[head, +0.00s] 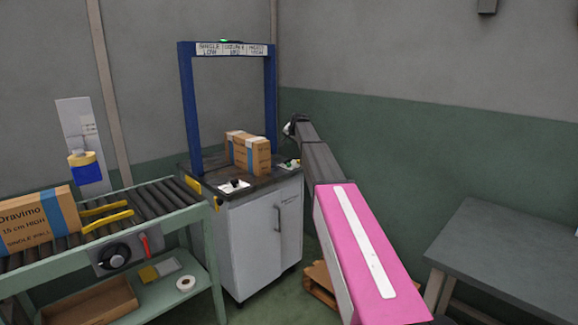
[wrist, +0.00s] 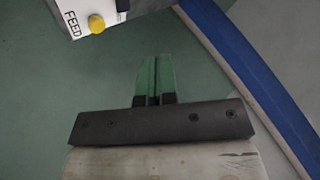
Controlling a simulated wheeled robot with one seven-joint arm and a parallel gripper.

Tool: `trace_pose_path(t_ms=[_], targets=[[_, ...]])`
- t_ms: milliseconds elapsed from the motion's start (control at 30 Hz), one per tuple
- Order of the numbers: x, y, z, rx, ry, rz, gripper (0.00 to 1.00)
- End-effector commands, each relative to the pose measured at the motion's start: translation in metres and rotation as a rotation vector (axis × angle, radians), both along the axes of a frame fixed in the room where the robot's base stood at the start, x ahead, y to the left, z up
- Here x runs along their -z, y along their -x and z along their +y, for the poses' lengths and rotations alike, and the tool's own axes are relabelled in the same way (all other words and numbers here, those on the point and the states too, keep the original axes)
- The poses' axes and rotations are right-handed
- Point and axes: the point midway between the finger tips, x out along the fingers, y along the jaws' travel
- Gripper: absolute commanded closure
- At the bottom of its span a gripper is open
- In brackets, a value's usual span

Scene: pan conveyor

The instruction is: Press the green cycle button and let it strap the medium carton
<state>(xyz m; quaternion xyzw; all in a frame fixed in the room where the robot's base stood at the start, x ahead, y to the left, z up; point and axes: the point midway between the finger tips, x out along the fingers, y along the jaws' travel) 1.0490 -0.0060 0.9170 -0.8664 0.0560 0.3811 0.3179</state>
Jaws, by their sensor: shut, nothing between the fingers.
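A brown carton (head: 250,153) with a blue stripe sits on the strapping machine's dark top, under the blue arch (head: 187,110). Its size print is too small to read. A small panel with a green spot (head: 294,163) is at the top's right edge; I cannot tell if the spot is the cycle button. My gripper (wrist: 153,60) shows in the wrist view, with green fingers shut and empty. A panel corner marked FEED (wrist: 72,20) with a yellow button (wrist: 97,20) lies beyond and left of the fingertips. In the head view my arm hides most of the gripper.
Another carton (head: 38,220), printed 15 cm HIGH, sits on the roller conveyor (head: 158,204) at left. A dial and red lever (head: 146,245) are on the conveyor's side. A grey table (head: 505,250) stands at right, and a wooden pallet (head: 318,283) is on the floor.

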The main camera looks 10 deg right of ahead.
Motion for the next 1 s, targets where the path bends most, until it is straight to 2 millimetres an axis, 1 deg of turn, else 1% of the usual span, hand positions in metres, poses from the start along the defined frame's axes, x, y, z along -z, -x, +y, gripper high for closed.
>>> trace_pose_path(t_ms=[267, 467, 667, 1000], targets=[[0.002, 0.001, 0.0, -0.001, 0.001, 0.001, 1.0], [0.01, 0.001, 0.0, 0.0, 0.0, 0.001, 1.0], [0.029, 0.001, 0.0, -0.001, 0.0, 0.002, 1.0], [0.072, 0.001, 0.0, -0.001, 0.001, 0.002, 1.0]])
